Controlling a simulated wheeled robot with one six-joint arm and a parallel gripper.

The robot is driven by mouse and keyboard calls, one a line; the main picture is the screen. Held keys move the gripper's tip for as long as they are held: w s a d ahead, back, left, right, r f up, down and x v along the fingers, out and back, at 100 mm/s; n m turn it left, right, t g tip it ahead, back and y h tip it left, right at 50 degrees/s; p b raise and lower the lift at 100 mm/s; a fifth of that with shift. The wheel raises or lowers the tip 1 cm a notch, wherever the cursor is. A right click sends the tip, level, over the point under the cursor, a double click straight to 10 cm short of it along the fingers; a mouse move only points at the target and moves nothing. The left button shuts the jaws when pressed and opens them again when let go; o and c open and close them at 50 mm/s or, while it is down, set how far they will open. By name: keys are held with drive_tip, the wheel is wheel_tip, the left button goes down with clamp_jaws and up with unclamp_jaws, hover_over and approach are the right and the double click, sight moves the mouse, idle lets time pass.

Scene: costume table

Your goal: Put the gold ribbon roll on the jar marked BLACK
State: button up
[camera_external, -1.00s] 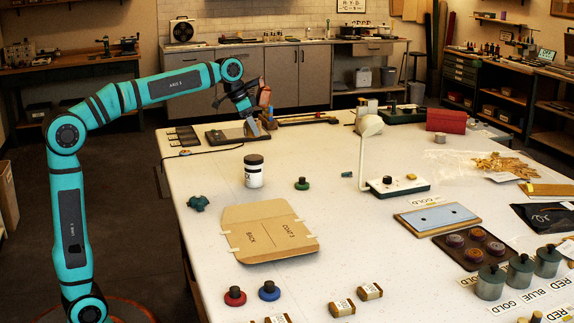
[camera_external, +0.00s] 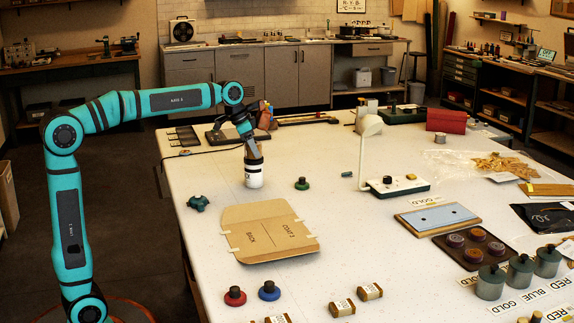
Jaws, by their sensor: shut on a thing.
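A white jar (camera_external: 254,180) with a dark top stands upright on the table, left of the middle. Any writing on it is too small to read. My gripper (camera_external: 254,157) points down at the jar and is shut on its upper part, hiding most of the dark top. The jar's foot appears to rest on the table. I cannot pick out a gold ribbon roll for certain. Several grey lidded jars (camera_external: 520,273) stand at the right front, with colour-word cards by them; I cannot make out one marked BLACK.
A brown cardboard pattern (camera_external: 268,248) lies in front of the jar. A teal knob-like piece (camera_external: 198,203) and a green-based knob (camera_external: 302,184) flank it. A white lamp (camera_external: 366,150) stands to the right. Red (camera_external: 235,297) and blue (camera_external: 269,291) knobs and several brown labelled blocks (camera_external: 370,292) lie nearer.

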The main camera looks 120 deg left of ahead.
drive_tip(key=o, duration=1)
drive_tip(key=shift+f, duration=0.1)
drive_tip(key=v, duration=1.2)
drive_tip(key=w+d+m+t+y, duration=0.1)
drive_tip(key=w+d+t, duration=0.15)
drive_tip(key=d, duration=0.65)
drive_tip(key=w+d+m+t, duration=0.1)
drive_tip(key=w+d, duration=0.3)
drive_tip(key=d, duration=0.6)
drive_tip(key=w+d+m+t+y, duration=0.1)
drive_tip(key=w+d+t, duration=0.15)
drive_tip(key=d, duration=0.65)
drive_tip(key=s+d+f+m+t+h, duration=0.1)
drive_tip(key=s+d+t, duration=0.1)
drive_tip(key=d, duration=0.6)
drive_tip(key=s+d+f+m+t+h, duration=0.1)
drive_tip(key=s+d+f+t+h, duration=0.1)
drive_tip(key=d, duration=0.7)
drive_tip(key=s+d+f+m+t+h, duration=0.1)
drive_tip(key=s+d+f+m+t, duration=0.1)
drive_tip(key=s+d, duration=0.3)
drive_tip(key=shift+s+d+f+t+h, duration=0.15)
drive_tip(key=shift+d+t, duration=0.25)
drive_tip(key=shift+d, duration=0.5)
drive_tip(key=shift+s+d+r+t+h, duration=0.15)
drive_tip(key=shift+d+t, duration=0.25)
drive_tip(key=shift+d, duration=0.5)
